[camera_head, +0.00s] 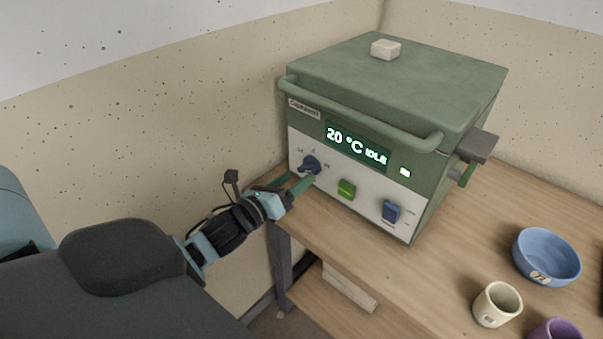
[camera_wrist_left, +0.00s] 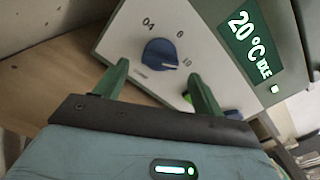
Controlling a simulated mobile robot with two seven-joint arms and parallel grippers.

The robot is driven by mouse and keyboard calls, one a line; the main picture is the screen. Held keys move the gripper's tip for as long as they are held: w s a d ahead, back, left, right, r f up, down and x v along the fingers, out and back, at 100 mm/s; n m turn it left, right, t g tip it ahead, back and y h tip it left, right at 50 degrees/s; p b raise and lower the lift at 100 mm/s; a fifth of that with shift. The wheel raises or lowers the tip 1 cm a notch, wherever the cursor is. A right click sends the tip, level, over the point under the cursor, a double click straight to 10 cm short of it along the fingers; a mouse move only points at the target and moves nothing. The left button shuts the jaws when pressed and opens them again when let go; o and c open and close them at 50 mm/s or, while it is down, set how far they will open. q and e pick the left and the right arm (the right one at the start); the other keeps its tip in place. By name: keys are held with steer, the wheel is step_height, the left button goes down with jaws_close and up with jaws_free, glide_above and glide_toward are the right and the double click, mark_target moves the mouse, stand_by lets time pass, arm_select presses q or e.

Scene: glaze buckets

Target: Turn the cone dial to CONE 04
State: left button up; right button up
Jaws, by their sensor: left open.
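The cone dial (camera_head: 311,165) is a round blue knob on the white front panel of the green kiln (camera_head: 400,85). In the left wrist view the dial (camera_wrist_left: 160,54) has the printed marks 04 at its upper left, 6 above and 10 at its right. I cannot tell for sure which mark it points to. My left gripper (camera_head: 299,181) is just in front of the dial, its green fingers apart. In the left wrist view the left gripper (camera_wrist_left: 158,74) has its fingertips on either side of the dial's lower part, with nothing held between them. My right gripper is not in view.
The kiln display (camera_head: 357,146) reads 20 °C IDLE. A green button (camera_head: 346,188) and a blue switch (camera_head: 391,212) sit right of the dial. A blue bowl (camera_head: 547,257), cream cup (camera_head: 497,304) and purple cup (camera_head: 556,331) stand on the wooden table at right.

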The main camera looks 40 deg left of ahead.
mark_target(305, 172)
arm_select(q)
steer(key=shift+w+d, duration=0.15)
steer(key=shift+w, duration=1.55)
steer(key=c, duration=1)
